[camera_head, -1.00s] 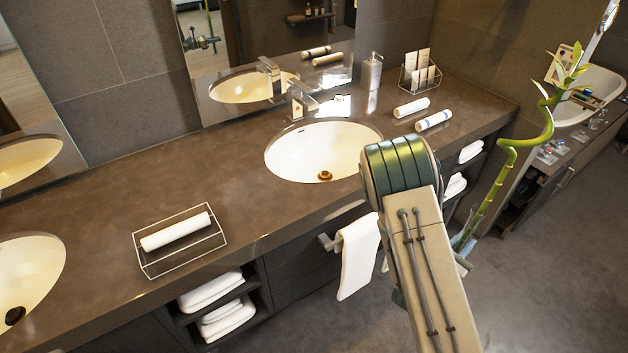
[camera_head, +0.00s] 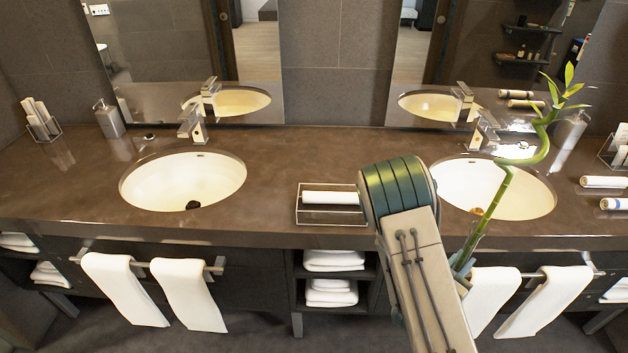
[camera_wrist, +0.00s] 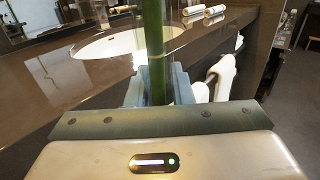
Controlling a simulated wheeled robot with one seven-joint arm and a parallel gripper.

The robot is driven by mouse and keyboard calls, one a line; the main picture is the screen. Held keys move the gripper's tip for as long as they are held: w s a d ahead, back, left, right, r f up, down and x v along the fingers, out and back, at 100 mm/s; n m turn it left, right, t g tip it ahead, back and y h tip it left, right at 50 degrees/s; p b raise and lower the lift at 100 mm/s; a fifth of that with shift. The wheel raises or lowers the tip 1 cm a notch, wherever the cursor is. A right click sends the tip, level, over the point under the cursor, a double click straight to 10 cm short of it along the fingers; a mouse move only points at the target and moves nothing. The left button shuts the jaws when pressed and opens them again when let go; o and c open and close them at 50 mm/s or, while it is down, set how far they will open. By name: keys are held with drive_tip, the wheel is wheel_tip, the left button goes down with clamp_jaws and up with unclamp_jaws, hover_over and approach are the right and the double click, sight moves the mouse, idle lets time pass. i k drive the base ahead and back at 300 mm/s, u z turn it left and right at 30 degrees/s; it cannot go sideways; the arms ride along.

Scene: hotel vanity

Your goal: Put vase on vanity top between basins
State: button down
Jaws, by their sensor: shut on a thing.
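The vase shows mainly as a tall, curling green bamboo stalk (camera_head: 489,207) with leaves at its top, right of my arm in the head view. Its lower part is hidden behind my arm. In the wrist view the green stalk (camera_wrist: 153,45) rises upright between the fingers of my gripper (camera_wrist: 156,88), which is shut on the vase. The vanity top (camera_head: 270,220) is brown and holds a left basin (camera_head: 165,180) and a right basin (camera_head: 475,185). The vase is in front of the right basin in the head view; its height over the floor is unclear.
A clear tray (camera_head: 310,217) with a rolled towel stands between the basins, near the front edge. Bare counter lies behind and left of it. Faucets (camera_head: 195,125) stand behind the basins. White towels (camera_head: 190,293) hang on rails below the counter. Mirrors line the wall.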

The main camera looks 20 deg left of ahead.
sight(335, 147)
drive_tip(key=u, duration=1.1)
